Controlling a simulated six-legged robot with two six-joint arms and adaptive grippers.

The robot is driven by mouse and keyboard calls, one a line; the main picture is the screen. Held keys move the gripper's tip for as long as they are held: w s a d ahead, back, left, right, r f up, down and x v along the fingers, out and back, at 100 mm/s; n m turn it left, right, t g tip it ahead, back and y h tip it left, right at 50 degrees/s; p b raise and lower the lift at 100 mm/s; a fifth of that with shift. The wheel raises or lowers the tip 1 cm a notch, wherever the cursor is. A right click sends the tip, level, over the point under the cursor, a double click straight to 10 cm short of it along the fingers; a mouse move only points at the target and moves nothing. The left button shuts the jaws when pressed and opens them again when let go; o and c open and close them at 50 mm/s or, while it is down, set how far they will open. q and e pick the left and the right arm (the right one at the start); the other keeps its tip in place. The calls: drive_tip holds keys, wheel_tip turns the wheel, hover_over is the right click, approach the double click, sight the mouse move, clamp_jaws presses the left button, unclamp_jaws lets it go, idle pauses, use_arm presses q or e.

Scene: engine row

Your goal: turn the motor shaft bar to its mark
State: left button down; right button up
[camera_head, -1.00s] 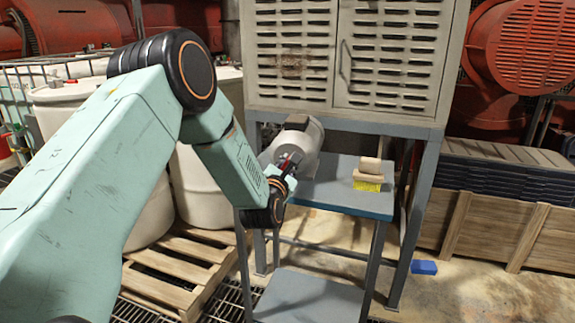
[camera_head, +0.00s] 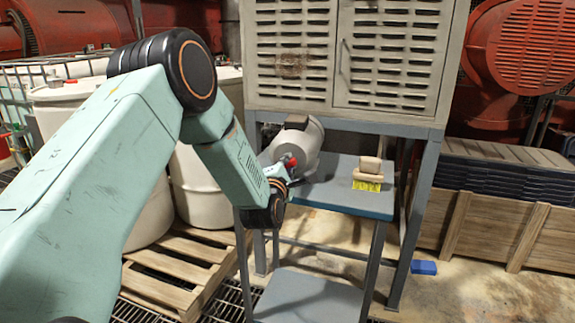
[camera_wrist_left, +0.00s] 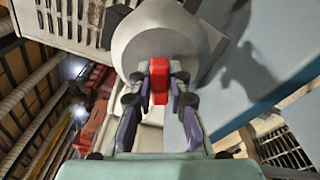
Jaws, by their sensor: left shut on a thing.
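The motor (camera_head: 307,145) is a light grey rounded housing on the blue-grey stand, under the vented cabinet. Its shaft bar is red; a red end (camera_head: 290,161) shows at the motor's front in the head view. In the left wrist view the red bar (camera_wrist_left: 159,80) stands upright in the picture, in front of the grey housing (camera_wrist_left: 165,35). My left gripper (camera_wrist_left: 160,88) is shut on the bar, one finger on each side. In the head view the left gripper (camera_head: 284,175) is partly hidden by its own wrist. I cannot make out the mark. My right gripper is not in view.
A brush with yellow bristles (camera_head: 368,183) stands on the blue stand top (camera_head: 345,205), right of the motor. The cabinet (camera_head: 345,60) rises behind. White drums (camera_head: 200,185) and a wooden pallet (camera_head: 175,262) are at left. A blue block (camera_head: 424,267) lies on the floor.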

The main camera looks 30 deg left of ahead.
use_arm(q)
drive_tip(key=m, duration=0.3)
drive_tip(key=shift+d+m, duration=0.1)
drive_tip(key=shift+m, duration=0.3)
drive_tip(key=m+p, duration=0.1)
drive_tip(key=m, duration=0.1)
drive_tip(key=shift+m, duration=0.4)
drive_tip(key=m+p, duration=0.2)
drive_tip(key=m, duration=0.4)
drive_tip(key=shift+f, duration=0.2)
drive_tip(key=m+p, duration=0.2)
drive_tip(key=m, duration=0.3)
drive_tip(key=shift+s+m, duration=0.1)
drive_tip(key=shift+m, duration=0.3)
drive_tip(key=shift+a+f+m+p, duration=0.1)
drive_tip(key=shift+m+p, duration=0.5)
drive_tip(key=shift+m, duration=0.5)
drive_tip(key=shift+a+f+m+p, duration=0.1)
drive_tip(key=shift+m+p, duration=0.5)
drive_tip(key=shift+m, duration=0.5)
drive_tip(key=c, duration=1.3)
unclamp_jaws()
drive_tip(key=shift+r, duration=0.1)
